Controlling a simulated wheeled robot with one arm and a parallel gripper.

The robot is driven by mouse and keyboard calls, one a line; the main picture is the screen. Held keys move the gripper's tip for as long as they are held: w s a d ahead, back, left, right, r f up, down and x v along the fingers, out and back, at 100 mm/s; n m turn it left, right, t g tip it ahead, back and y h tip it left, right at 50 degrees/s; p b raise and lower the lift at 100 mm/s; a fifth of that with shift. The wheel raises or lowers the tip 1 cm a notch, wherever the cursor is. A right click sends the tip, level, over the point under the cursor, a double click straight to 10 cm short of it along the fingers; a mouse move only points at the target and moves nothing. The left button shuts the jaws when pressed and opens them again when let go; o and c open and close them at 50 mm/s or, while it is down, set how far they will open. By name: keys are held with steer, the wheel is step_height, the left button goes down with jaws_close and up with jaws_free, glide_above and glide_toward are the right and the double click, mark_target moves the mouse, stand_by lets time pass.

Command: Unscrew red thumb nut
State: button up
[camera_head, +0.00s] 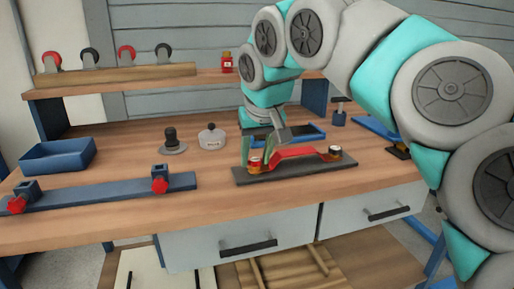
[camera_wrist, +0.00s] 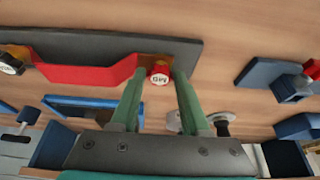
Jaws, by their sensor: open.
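A red nut with a white label on top (camera_wrist: 159,74) sits at one end of a red bracket (camera_wrist: 85,73) on a dark base plate (camera_wrist: 120,45). My gripper (camera_wrist: 159,82) is open; its two green fingertips appear on either side of the nut, with gaps showing. I cannot tell whether they are level with it or above it. In the head view my gripper (camera_head: 258,152) points down at the left end of the bracket (camera_head: 300,153). The nut (camera_head: 255,162) shows there, partly hidden by the fingers. A dark knob (camera_head: 335,152) sits at the bracket's other end.
A blue bar with red knobs (camera_head: 110,190), a blue tray (camera_head: 58,156), a black-knobbed stand (camera_head: 172,142) and a round pale pot (camera_head: 211,138) stand left on the bench. A blue frame (camera_head: 305,133) lies behind the bracket. The front bench strip is clear.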

steer(key=shift+c, duration=0.3)
jaws_close()
steer(key=shift+d+r+n+p, duration=0.1)
steer(key=shift+r+n+p, duration=0.25)
steer(key=shift+p, duration=0.55)
steer(key=shift+n+y+p, duration=0.4)
steer(key=shift+n+p, duration=0.35)
steer(key=shift+p, duration=0.15)
steer(key=shift+w+f+n, duration=0.1)
steer(key=shift+f+n, duration=0.15)
steer(key=shift+n, duration=0.25)
steer(key=n+g+y, duration=0.1)
steer(key=n, duration=0.2)
steer(key=shift+w+f, duration=0.1)
steer(key=n+g+y, duration=0.1)
steer(key=n, duration=0.3)
steer(key=shift+w+d, duration=0.1)
steer(key=shift+n+g+y, duration=0.3)
steer(key=shift+n+g, duration=0.6)
steer(key=shift+n, duration=0.9)
